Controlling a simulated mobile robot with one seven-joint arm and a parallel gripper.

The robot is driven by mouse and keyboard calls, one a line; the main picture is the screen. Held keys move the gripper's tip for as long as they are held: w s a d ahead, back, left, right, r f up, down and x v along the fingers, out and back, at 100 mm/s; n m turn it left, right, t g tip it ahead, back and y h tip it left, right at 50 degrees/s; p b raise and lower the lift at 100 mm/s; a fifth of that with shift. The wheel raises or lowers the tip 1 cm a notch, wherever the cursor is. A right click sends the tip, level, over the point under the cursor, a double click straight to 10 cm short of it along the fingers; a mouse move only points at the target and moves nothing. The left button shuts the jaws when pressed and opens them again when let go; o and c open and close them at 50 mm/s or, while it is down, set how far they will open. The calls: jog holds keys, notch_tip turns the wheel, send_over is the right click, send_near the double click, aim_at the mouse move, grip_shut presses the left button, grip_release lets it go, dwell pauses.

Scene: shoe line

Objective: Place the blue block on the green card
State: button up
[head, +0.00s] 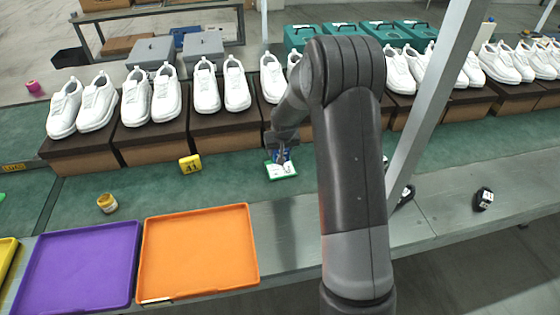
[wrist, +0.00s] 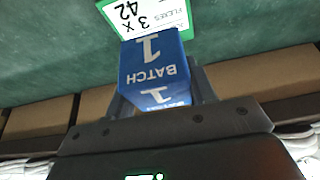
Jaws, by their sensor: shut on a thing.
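The blue block (wrist: 155,68), marked BATCH 1, is between the fingers of my gripper (head: 281,150), which is shut on it. The green card (head: 281,176) lies on the green belt. Its white label with 42 and 3 x shows in the wrist view, where the card (wrist: 106,21) is partly behind the block's far end. In the head view the block (head: 281,157) is small and partly hidden by my gripper, over the card's back edge. I cannot tell whether the block touches the card.
White shoes (head: 207,86) on brown boxes (head: 226,128) line the belt's back. A yellow 41 marker (head: 190,164) and a yellow jar (head: 107,203) stand to the left. Orange (head: 198,252) and purple (head: 80,268) trays lie in front. A grey post (head: 432,95) rises at right.

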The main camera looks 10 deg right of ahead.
jog(key=shift+f, duration=2.45)
jog(key=o, duration=1)
jog(key=shift+f, duration=0.1)
